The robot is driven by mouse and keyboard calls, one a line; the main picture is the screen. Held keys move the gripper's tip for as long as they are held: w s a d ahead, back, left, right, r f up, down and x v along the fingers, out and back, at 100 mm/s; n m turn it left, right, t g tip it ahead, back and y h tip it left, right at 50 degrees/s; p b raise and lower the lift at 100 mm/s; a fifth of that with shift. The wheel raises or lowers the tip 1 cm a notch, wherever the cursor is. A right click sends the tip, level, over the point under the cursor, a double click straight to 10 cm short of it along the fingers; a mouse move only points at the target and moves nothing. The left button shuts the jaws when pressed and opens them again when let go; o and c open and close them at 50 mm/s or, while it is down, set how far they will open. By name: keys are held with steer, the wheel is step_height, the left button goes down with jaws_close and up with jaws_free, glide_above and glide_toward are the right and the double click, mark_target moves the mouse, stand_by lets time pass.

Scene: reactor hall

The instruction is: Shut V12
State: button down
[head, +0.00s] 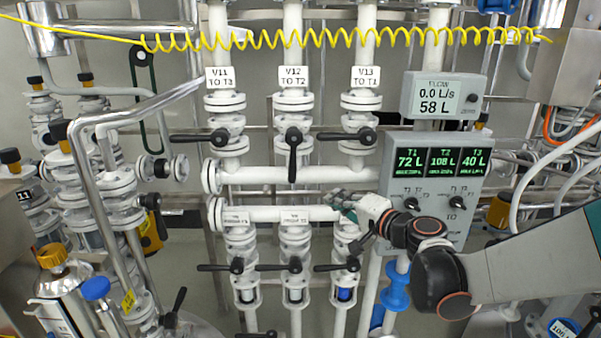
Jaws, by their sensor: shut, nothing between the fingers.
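Valve V12 (293,132) is in the middle of the upper row, under its label "V12 TO T2" (293,76). Its black lever (293,155) points straight down, along its vertical pipe. My gripper (334,199) is shut and empty. It is below and to the right of the V12 lever, apart from it, in front of the lower pipework. My arm reaches in from the right.
The V11 lever (190,137) and V13 lever (338,138) lie sideways, pointing left. Lower levers (273,267) also lie sideways. A yellow coiled hose (300,40) crosses above. The flow display (443,96) reads 0.0 L/s, 58 L; the tank panel (440,160) reads 72, 108, 40 L.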

mark_target(293, 155)
steer(key=w+d+m+t, duration=0.1)
steer(key=w+d+m, duration=0.2)
steer(key=m, duration=0.1)
steer(key=s+a+b+x, duration=0.1)
steer(key=a+b+x, duration=0.1)
steer(key=x, duration=1)
steer(key=shift+s+a+r+y+b, duration=0.15)
steer(key=shift+a+r+y+b, duration=0.25)
steer(key=shift+r, duration=0.2)
steer(key=shift+f+t, duration=0.1)
steer(key=shift+t, duration=0.2)
